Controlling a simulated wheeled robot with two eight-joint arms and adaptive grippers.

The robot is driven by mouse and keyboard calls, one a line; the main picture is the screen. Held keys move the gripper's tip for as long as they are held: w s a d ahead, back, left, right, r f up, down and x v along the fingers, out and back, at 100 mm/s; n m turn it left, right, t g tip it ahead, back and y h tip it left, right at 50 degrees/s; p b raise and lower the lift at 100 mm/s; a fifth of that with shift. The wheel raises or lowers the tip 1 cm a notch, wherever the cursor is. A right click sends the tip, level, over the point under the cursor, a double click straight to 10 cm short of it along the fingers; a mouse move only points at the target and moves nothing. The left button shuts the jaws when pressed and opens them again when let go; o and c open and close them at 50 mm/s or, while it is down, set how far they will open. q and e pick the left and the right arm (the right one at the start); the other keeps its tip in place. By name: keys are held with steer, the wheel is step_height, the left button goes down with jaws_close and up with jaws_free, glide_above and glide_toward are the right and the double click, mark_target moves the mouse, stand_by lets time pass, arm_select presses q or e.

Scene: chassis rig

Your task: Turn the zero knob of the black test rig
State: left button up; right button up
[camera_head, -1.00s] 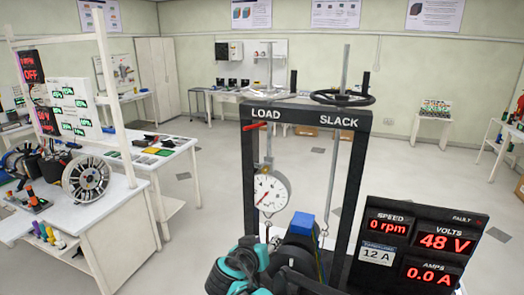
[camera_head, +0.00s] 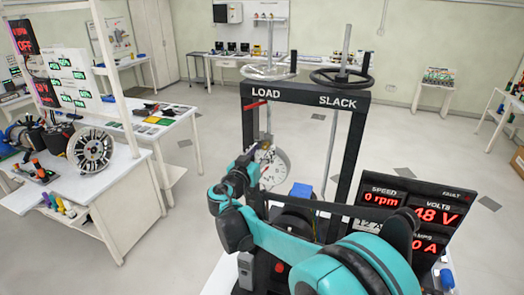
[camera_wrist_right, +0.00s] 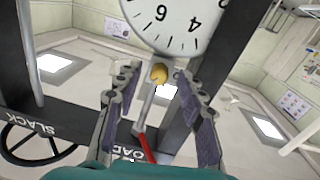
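The black test rig (camera_head: 345,170), marked LOAD and SLACK, stands in front of me. Its white dial gauge (camera_head: 276,172) hangs under the LOAD side, partly covered by my right arm. My right gripper (camera_head: 262,152) is at the top of the dial. In the right wrist view the dial (camera_wrist_right: 178,22) shows upside down, and a small brass knob (camera_wrist_right: 158,73) sits at its rim. The open fingers of my right gripper (camera_wrist_right: 157,82) are on either side of the knob, with gaps visible. In the head view the knob cannot be made out. My left gripper is not in view.
A display panel (camera_head: 425,215) stands at right, partly behind my arm. A white bench (camera_head: 90,185) with equipment is at left. Open floor lies around the rig.

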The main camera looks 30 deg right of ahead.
steer(key=shift+c, duration=0.3)
jaws_close()
steer(key=shift+n, duration=0.7)
steer(key=shift+o, duration=0.3)
jaws_free()
steer(key=v, duration=1.2)
